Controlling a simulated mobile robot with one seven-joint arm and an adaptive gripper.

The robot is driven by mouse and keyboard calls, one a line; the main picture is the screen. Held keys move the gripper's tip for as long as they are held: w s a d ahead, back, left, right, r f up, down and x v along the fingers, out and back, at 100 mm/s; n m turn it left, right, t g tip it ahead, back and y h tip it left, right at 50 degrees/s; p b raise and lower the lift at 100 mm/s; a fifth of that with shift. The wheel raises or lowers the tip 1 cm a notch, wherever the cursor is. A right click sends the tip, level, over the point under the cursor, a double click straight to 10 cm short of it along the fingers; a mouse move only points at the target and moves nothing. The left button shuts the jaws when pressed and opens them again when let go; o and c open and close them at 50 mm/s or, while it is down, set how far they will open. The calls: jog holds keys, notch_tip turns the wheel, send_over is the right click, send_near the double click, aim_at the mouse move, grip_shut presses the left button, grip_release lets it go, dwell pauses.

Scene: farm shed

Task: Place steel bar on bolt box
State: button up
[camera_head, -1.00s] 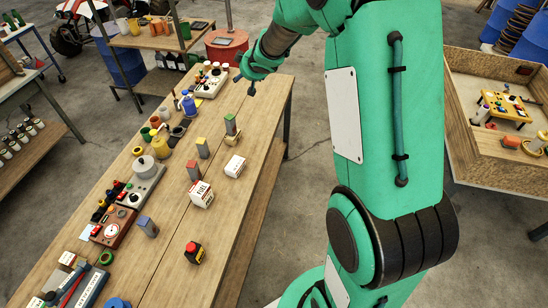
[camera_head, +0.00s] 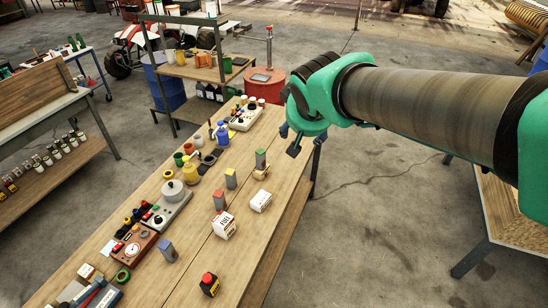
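No piece is clearly readable as the steel bar. Several small upright grey blocks stand on the workbench (camera_head: 185,262): a green-topped block (camera_head: 260,158), a yellow-topped block (camera_head: 230,179), a red-topped block (camera_head: 219,200) and a blue-topped block (camera_head: 168,251). Two white boxes stand near them, a plain-looking white box (camera_head: 261,201) and a white box with red lettering (camera_head: 224,226). Which is the bolt box I cannot tell. My gripper (camera_head: 289,141) hangs above the bench's far right edge, right of the green-topped block. Its dark fingertips look apart, with nothing visible between them.
A dark block with a red top (camera_head: 209,284) stands near the front. A row of switch boxes, a grey device (camera_head: 173,201), a yellow pot (camera_head: 190,172) and a blue can (camera_head: 222,133) lines the left side. A red drum (camera_head: 265,88) stands beyond the bench. The bench's right strip is clear.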

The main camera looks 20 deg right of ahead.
jog(key=s+a+f+g+y, duration=0.1)
jog(key=s+a, duration=0.3)
jog(key=s, duration=0.5)
jog(key=s+a+f+y, duration=0.1)
jog(key=s+a, duration=0.4)
jog(key=s, duration=0.5)
jog(key=shift+s+a+f+n+g+y, duration=0.3)
jog(key=shift+g+y, duration=0.1)
jog(key=shift+y, duration=0.1)
notch_tip(320, 180, down, 13)
jog(key=b, duration=1.3)
